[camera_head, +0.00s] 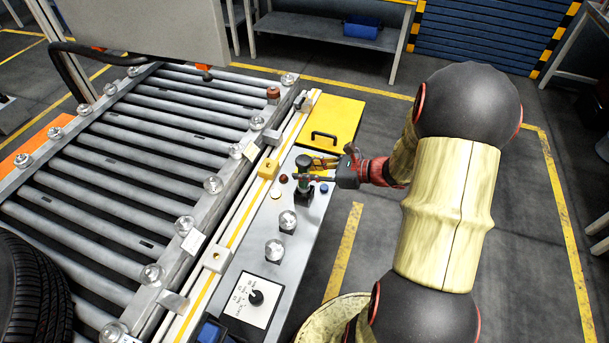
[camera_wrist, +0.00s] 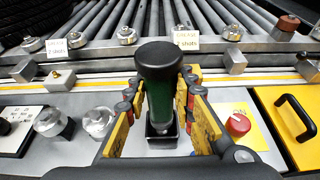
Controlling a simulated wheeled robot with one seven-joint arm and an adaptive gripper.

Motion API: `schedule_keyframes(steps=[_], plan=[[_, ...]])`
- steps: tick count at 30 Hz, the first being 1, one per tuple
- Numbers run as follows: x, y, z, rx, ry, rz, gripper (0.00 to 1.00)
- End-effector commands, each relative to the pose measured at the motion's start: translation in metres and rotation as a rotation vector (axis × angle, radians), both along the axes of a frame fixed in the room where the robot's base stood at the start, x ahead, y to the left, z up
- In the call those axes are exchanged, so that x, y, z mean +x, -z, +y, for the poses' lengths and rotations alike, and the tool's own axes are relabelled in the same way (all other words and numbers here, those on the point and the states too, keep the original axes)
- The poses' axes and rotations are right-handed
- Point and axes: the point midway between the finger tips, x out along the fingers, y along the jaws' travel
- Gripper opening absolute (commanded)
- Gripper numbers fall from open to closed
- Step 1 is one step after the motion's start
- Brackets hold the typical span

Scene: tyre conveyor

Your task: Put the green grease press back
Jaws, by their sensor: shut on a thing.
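The green grease press (camera_wrist: 160,105) stands upright in the middle of the wrist view, with a round black cap on top. In the head view its black top (camera_head: 303,161) shows at the panel's right side. My gripper (camera_wrist: 161,92) has its yellow fingers on both sides of the green body and is shut on it; it also shows in the head view (camera_head: 312,177). A square black holder (camera_wrist: 162,143) is directly beneath the press, and the press's lower end lines up with its opening. I cannot tell how deep the end sits.
The grey panel (camera_head: 262,262) carries clear knobs, a black dial (camera_head: 256,297) and a red button (camera_wrist: 238,124) close to my gripper. A yellow lid with a black handle (camera_head: 330,125) lies behind. The roller conveyor (camera_head: 150,150) runs along the left, with a tyre (camera_head: 30,295) on it.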

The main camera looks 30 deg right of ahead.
Motion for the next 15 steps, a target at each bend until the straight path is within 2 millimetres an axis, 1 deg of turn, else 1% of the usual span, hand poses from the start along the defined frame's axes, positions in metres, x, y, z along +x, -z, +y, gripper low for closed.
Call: schedule_keyframes(steps=[1, 3, 10, 15], plan=[[0.0006, 0.0090, -0.0006, 0.000, 0.001, -0.002, 0.00], [0.0007, 0.0118, -0.0009, -0.002, 0.001, -0.004, 0.00], [0.0007, 0.0097, -0.0010, -0.002, 0.000, -0.004, 0.00], [0.0006, 0.0140, -0.0009, -0.002, 0.000, -0.004, 0.00]])
